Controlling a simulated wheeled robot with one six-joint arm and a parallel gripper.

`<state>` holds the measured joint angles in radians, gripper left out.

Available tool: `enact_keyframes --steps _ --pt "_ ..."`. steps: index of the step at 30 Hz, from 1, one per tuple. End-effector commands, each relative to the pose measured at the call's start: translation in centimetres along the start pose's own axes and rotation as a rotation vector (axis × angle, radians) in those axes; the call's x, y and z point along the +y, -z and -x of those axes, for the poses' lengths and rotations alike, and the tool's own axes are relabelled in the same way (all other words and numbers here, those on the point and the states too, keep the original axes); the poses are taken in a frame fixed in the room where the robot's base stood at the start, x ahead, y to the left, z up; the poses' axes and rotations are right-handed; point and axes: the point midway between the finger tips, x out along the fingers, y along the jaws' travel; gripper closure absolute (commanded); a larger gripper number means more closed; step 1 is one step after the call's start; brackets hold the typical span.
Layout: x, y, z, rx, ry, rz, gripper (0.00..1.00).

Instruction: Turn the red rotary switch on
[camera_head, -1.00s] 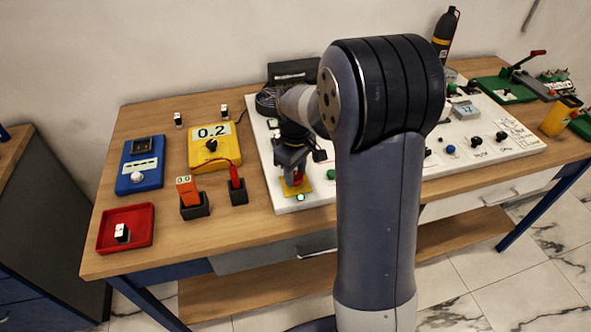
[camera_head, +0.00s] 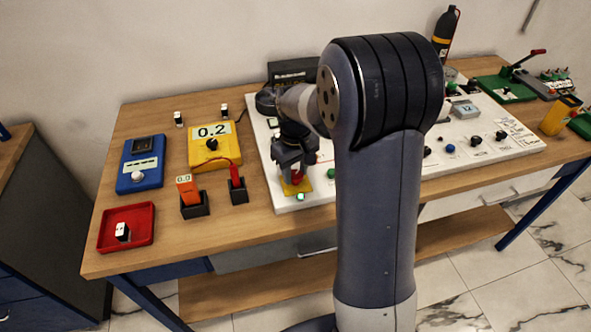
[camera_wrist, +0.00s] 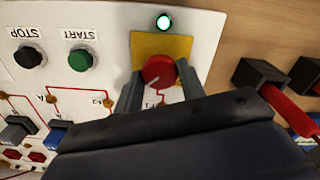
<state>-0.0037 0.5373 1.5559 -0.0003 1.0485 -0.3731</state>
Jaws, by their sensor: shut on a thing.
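The red rotary switch (camera_wrist: 158,72) sits on a yellow plate (camera_wrist: 150,45) on the white panel. In the wrist view its knob is between the two fingers of my gripper (camera_wrist: 158,84), which is shut on it. A pale line on the knob points toward the lower left of that view. A lit white-green lamp (camera_wrist: 164,22) is just beyond the plate. In the head view the red knob (camera_head: 297,177) shows below my gripper (camera_head: 294,172), and the lamp (camera_head: 300,197) glows at the panel's front edge.
A green START button (camera_wrist: 80,60) and a black STOP button (camera_wrist: 28,56) stand beside the plate. A black holder with a red probe (camera_wrist: 262,75) is on the other side. A yellow meter (camera_head: 210,148) and red tray (camera_head: 126,228) stand on the table's left.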

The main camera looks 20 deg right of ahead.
Motion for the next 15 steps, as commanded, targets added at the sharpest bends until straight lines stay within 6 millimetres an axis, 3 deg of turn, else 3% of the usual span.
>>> enact_keyframes --steps 2,3,11,15 --pt "0.01 0.02 0.03 0.001 0.000 -0.001 0.85" --pt "0.01 0.02 0.03 0.001 0.000 -0.001 0.61" --pt "0.01 0.01 0.02 0.001 0.000 0.000 0.41" --pt "0.00 0.01 0.01 0.000 0.000 0.000 0.41"
